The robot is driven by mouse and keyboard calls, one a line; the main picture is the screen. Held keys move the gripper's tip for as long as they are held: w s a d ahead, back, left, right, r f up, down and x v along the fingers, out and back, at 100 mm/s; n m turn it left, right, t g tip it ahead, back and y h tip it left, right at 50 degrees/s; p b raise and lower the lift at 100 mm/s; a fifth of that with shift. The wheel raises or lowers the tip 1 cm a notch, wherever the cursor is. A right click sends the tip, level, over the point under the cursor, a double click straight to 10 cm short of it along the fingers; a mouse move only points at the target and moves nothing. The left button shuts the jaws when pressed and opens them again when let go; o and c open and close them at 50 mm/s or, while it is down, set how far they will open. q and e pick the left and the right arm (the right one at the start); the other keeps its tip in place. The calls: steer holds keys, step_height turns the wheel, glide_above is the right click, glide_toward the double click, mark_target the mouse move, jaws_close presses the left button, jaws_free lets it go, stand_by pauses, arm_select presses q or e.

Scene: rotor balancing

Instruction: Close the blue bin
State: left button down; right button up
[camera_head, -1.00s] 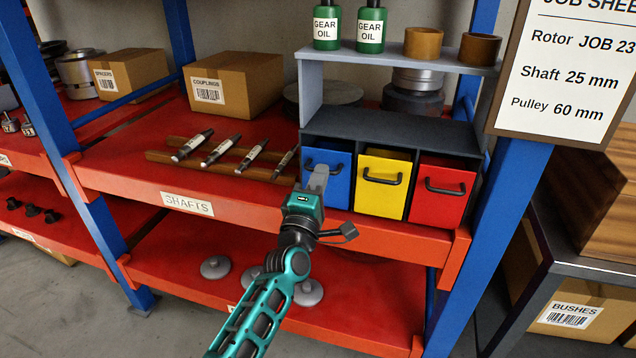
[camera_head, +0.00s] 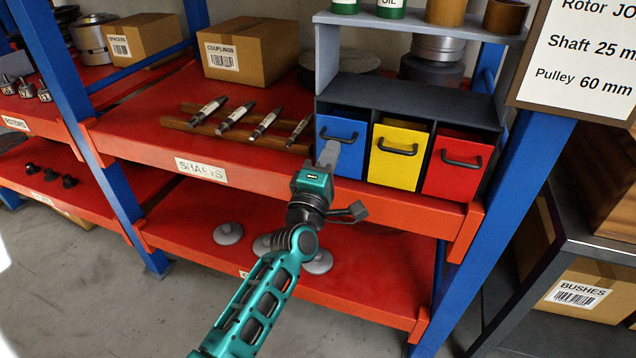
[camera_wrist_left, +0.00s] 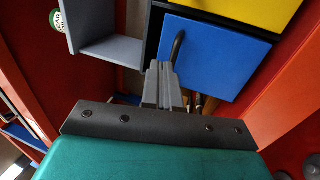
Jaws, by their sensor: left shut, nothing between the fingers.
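The blue bin (camera_head: 351,156) sits in the left slot of a dark grey bin rack on the red shelf. Its front carries a dark handle (camera_head: 338,137). My left gripper (camera_head: 329,152) is shut and empty, its fingertips in front of the left part of the blue front, just below the handle. In the left wrist view the shut fingers (camera_wrist_left: 163,78) point at the blue front (camera_wrist_left: 220,55), close to its dark handle (camera_wrist_left: 178,46). I cannot tell whether they touch it, or how far the bin stands out. My right gripper is not in view.
A yellow bin (camera_head: 392,170) and a red bin (camera_head: 455,178) stand right of the blue one. Shafts (camera_head: 236,115) lie on a wooden rack to the left. A blue post (camera_head: 510,190) stands right of the bins. The shelf's red front edge (camera_head: 270,190) runs below.

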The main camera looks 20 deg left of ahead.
arm_select(q)
steer(key=v, duration=1)
steer(key=shift+s, duration=0.2)
steer(key=s+a+f+m+g+h, duration=0.1)
steer(key=s+a+f+m+g, duration=0.1)
steer(key=s+f+m+g, duration=0.8)
steer(key=s+f+m, duration=0.8)
steer(key=f+m, duration=0.2)
steer(key=f, duration=0.1)
steer(key=shift+a+h, duration=0.15)
steer(key=shift+h, duration=0.15)
